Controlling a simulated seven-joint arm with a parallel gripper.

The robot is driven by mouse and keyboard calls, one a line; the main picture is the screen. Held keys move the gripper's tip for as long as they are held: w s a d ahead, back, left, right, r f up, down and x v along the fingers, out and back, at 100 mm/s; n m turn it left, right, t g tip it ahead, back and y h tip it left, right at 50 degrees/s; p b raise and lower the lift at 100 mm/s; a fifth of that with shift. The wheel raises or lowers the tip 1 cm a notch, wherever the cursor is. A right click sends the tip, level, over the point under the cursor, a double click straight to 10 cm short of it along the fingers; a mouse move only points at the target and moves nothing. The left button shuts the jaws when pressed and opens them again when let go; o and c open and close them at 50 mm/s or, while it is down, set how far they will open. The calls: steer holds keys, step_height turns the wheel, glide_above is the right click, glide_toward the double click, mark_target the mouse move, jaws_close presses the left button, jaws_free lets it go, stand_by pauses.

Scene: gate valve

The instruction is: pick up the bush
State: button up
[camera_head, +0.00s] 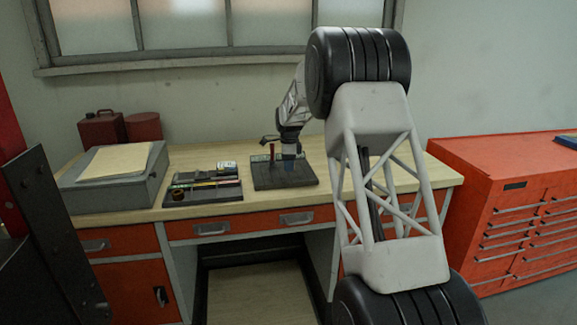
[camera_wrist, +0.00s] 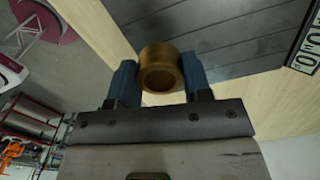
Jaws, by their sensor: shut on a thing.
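The bush (camera_wrist: 161,68) is a short bronze-coloured ring with a round bore. In the wrist view it sits between the two blue fingertips of my gripper (camera_wrist: 160,80), which is shut on it. The bore faces the camera. In the head view my gripper (camera_head: 289,152) is over the dark mat (camera_head: 287,181) on the wooden bench, near its back half. The bush cannot be made out there. I cannot tell its exact height above the mat.
On the bench (camera_head: 155,212), a dark tray (camera_head: 205,197) of small parts lies left of the mat, and a grey box (camera_head: 115,180) stands further left. A red upright part (camera_head: 272,152) stands close beside my gripper. Red drawers (camera_head: 515,200) stand at right.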

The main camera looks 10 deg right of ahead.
steer(key=s+r, duration=0.1)
steer(key=s, duration=1.3)
steer(key=shift+s+a+r, duration=0.25)
steer(key=shift+a+r, duration=0.05)
steer(key=shift+a, duration=0.1)
steer(key=s+a+f, duration=0.1)
steer(key=s+a, duration=0.1)
steer(key=a, duration=0.8)
steer(key=s+a, duration=0.3)
steer(key=a, duration=0.6)
steer(key=shift+s+a+f+m, duration=0.15)
steer(key=shift+a+f+m, duration=0.2)
steer(key=shift+a+m, duration=0.05)
steer(key=shift+w+a+f, duration=0.25)
steer(key=shift+w+a, duration=0.3)
steer(key=shift+w, duration=2.05)
steer(key=shift+w+a+f, duration=0.25)
steer(key=shift+w+a, duration=0.25)
steer(key=shift+w, duration=2.15)
steer(key=shift+w+a+f, duration=0.25)
steer(key=shift+w+a, duration=0.3)
steer(key=shift+w, duration=2.05)
